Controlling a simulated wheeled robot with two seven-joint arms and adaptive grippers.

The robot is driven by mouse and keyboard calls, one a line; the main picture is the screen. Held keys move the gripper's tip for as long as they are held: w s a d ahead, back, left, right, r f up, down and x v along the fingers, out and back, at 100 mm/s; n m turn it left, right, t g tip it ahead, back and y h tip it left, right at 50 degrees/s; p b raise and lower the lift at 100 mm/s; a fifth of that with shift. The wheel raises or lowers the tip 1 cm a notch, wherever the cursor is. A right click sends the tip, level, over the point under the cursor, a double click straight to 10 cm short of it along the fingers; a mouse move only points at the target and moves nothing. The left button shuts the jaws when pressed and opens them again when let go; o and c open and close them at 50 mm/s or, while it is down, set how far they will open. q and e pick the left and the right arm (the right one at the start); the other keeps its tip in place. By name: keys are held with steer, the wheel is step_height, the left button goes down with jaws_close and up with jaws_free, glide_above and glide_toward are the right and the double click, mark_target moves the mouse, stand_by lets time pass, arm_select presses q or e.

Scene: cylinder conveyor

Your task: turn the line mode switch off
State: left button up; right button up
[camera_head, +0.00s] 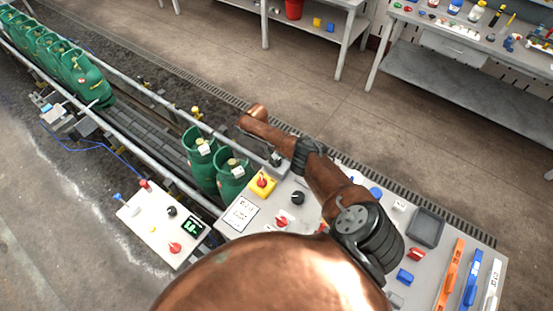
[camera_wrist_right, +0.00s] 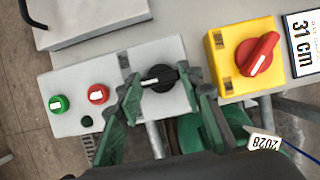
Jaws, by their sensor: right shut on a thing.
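The line mode switch is a black rotary knob (camera_wrist_right: 158,78) with a white pointer line, set on a light grey panel (camera_wrist_right: 62,84). In the right wrist view the pointer lies nearly level across the picture. The dark green fingers of my right gripper (camera_wrist_right: 163,86) are on either side of the knob and shut on it. In the head view my right gripper (camera_head: 276,159) is small, at the conveyor-side edge of the table, and my copper arm hides most of the panel there. My left gripper is not in view.
A yellow box with a red rotary switch (camera_wrist_right: 258,54) is close right of the fingers in the wrist view. A red button (camera_wrist_right: 98,94) and a green button (camera_wrist_right: 59,104) share the panel. Green cylinders (camera_head: 233,178) stand on the conveyor beside the table.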

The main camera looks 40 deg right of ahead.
steer(key=shift+d+r, duration=0.1)
steer(key=o, duration=1.2)
steer(key=shift+c, duration=0.2)
steer(key=v, duration=1.2)
steer(key=shift+s, duration=0.15)
